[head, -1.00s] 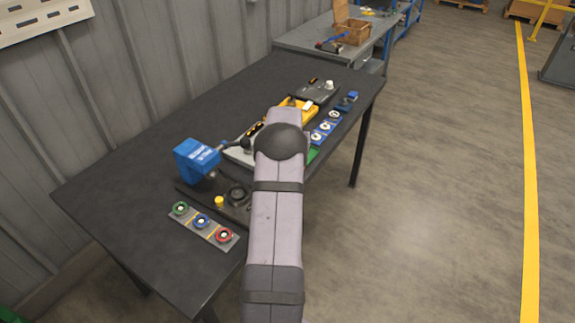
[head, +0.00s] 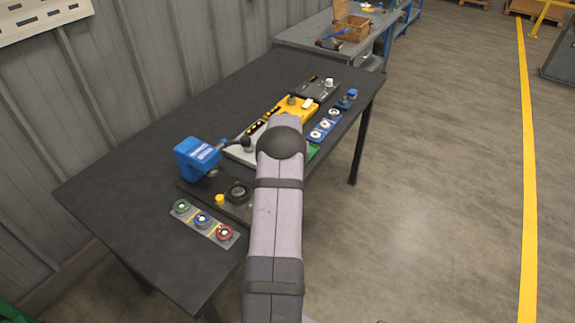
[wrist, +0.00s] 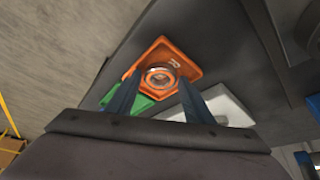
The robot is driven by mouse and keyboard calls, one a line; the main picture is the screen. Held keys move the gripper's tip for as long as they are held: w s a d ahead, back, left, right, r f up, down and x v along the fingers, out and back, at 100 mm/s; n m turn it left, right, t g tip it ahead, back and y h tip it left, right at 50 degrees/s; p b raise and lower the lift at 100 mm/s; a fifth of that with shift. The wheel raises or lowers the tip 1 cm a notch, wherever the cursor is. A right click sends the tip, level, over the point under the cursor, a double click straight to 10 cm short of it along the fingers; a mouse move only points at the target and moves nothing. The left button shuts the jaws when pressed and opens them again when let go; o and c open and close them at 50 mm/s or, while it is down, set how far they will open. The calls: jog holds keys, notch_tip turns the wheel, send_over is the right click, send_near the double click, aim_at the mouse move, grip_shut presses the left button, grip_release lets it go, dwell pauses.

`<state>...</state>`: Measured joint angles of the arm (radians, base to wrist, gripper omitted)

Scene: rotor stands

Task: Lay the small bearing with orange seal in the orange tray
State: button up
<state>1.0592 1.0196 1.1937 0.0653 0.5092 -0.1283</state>
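The orange tray (wrist: 187,61) lies on the dark bench in the wrist view, tilted in the picture. The small bearing with orange seal (wrist: 160,78), a metallic ring with orange at its middle, shows over the tray. My gripper (wrist: 160,77) has its two blue fingers on either side of the bearing, with a narrow gap seen beside it. The fingers look open; whether the bearing rests on the tray floor is hard to see. In the head view my arm hides the tray, the bearing and my gripper.
A blue press (head: 197,157) stands at the bench's left. A plate with green, blue and red rings (head: 202,223) lies in front. A yellow holder (head: 284,108) and blue-seated round parts (head: 320,130) lie farther back. A green part (wrist: 143,103) and light-grey part (wrist: 226,107) adjoin the tray.

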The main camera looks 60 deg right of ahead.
jog(key=shift+r, duration=0.15)
jog(key=shift+r, duration=0.1)
jog(key=b+v, duration=0.3)
jog(key=v, duration=0.9)
jog(key=shift+a, duration=0.1)
jog(key=w+a+n+y, duration=0.15)
jog(key=w+a, duration=0.25)
jog(key=a, duration=0.9)
jog(key=w+a+n+y, duration=0.1)
jog(key=w+a+n, duration=0.25)
jog(key=a, duration=0.85)
jog(key=s+a+f+n+g, duration=0.1)
jog(key=s+a+n, duration=0.1)
jog(key=s+a, duration=0.3)
jog(key=s+a+f+n+y, duration=0.1)
jog(key=s+a, duration=0.4)
jog(key=a, duration=0.7)
jog(key=s+a+f+n+g, duration=0.1)
jog(key=s+a+f+n, duration=0.1)
jog(key=s+a, duration=0.3)
jog(key=a+n, duration=0.1)
jog(key=a, duration=0.3)
jog(key=shift+f+g, duration=0.3)
